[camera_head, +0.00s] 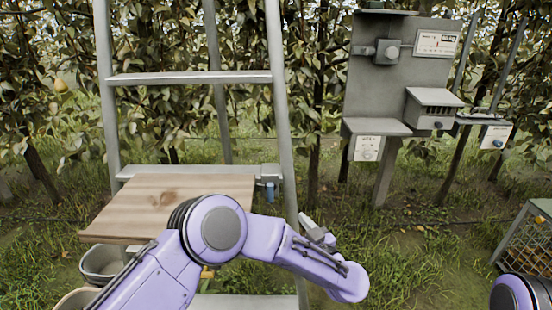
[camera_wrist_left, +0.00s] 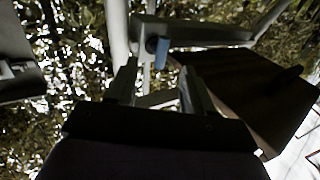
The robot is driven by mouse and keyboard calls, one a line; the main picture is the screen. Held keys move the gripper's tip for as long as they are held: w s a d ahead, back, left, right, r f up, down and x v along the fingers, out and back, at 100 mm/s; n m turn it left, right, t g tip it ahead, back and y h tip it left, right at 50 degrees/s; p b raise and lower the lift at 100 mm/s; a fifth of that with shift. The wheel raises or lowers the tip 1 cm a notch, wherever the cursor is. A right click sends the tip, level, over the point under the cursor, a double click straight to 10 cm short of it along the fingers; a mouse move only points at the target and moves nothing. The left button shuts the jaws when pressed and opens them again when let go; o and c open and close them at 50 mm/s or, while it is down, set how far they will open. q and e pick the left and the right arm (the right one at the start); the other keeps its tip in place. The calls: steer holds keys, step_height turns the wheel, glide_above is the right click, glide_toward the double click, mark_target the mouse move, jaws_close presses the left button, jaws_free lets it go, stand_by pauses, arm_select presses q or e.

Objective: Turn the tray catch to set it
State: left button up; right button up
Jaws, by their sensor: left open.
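The wooden tray (camera_head: 165,205) sits on the ladder at the left, partly hidden by my left arm. A small blue catch handle (camera_head: 269,191) hangs from the grey crossbar at the tray's right rear corner. In the left wrist view the blue handle (camera_wrist_left: 161,52) hangs beyond the fingertips, between their lines, with the tray (camera_wrist_left: 245,85) to its right. My left gripper (camera_head: 312,224) is right of and below the catch, partly hidden behind my forearm. In the left wrist view the left gripper (camera_wrist_left: 158,78) is open and empty, apart from the handle.
The metal ladder (camera_head: 280,110) frames the tray, with its right leg close to my left gripper. A grey post panel (camera_head: 385,90) with a small shelf stands at right. A mesh crate (camera_head: 528,240) is at far right. Buckets (camera_head: 100,262) sit under the tray.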

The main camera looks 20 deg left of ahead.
mark_target(270, 190)
arm_select(q)
steer(key=w+a+r+g+p, duration=0.1)
steer(key=w+a+r, duration=0.1)
steer(key=w+a, duration=0.5)
steer(key=shift+a+r+n+y, duration=0.3)
steer(key=shift+a+n+y, duration=0.1)
arm_select(e)
step_height(270, 190, up, 3)
steer(key=shift+w+f, duration=0.1)
